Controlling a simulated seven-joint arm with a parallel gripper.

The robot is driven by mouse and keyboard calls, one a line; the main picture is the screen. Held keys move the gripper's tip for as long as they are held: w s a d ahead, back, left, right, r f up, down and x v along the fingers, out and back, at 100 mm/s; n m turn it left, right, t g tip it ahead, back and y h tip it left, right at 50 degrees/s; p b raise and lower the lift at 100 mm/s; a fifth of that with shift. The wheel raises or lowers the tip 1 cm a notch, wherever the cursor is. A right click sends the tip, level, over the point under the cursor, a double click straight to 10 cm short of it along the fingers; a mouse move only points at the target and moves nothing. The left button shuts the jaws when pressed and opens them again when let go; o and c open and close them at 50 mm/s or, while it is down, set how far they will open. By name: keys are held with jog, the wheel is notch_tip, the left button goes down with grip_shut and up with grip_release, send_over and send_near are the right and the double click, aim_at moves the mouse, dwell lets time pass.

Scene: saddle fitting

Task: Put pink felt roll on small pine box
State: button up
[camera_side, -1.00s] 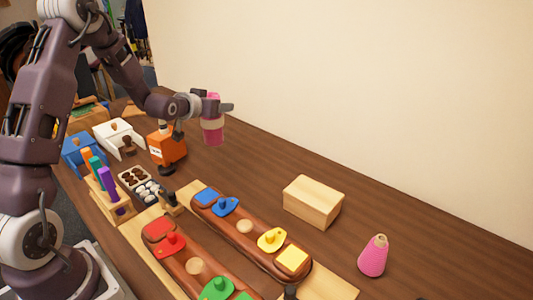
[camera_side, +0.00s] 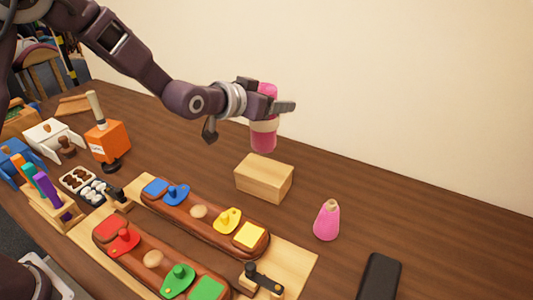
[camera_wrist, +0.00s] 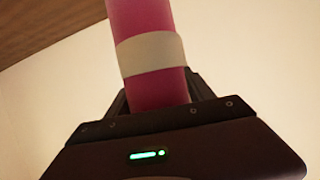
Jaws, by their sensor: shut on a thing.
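The pink felt roll (camera_side: 264,140) is upright with a pale band around it. My gripper (camera_side: 277,106) is shut on it and holds it in the air. In the side view the roll shows just above and behind the small pine box (camera_side: 264,178), with its lower end apart from the box top. The box is a plain light wood block on the table. In the wrist view the roll (camera_wrist: 145,25) rises from between the jaws, and the box is not in that view.
A pink cone-shaped thing (camera_side: 327,220) stands right of the box. Two brown trays with coloured pieces (camera_side: 205,210) lie in front. An orange box (camera_side: 107,142) is at the left, and a dark flat block (camera_side: 379,277) at the lower right. Bare table lies behind the box.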

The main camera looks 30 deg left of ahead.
aim_at(271, 129)
notch_tip(271, 129, down, 7)
jog(key=shift+f, duration=0.15)
jog(key=shift+f, duration=0.2)
jog(key=o, duration=1.4)
jog(key=shift+r, duration=0.1)
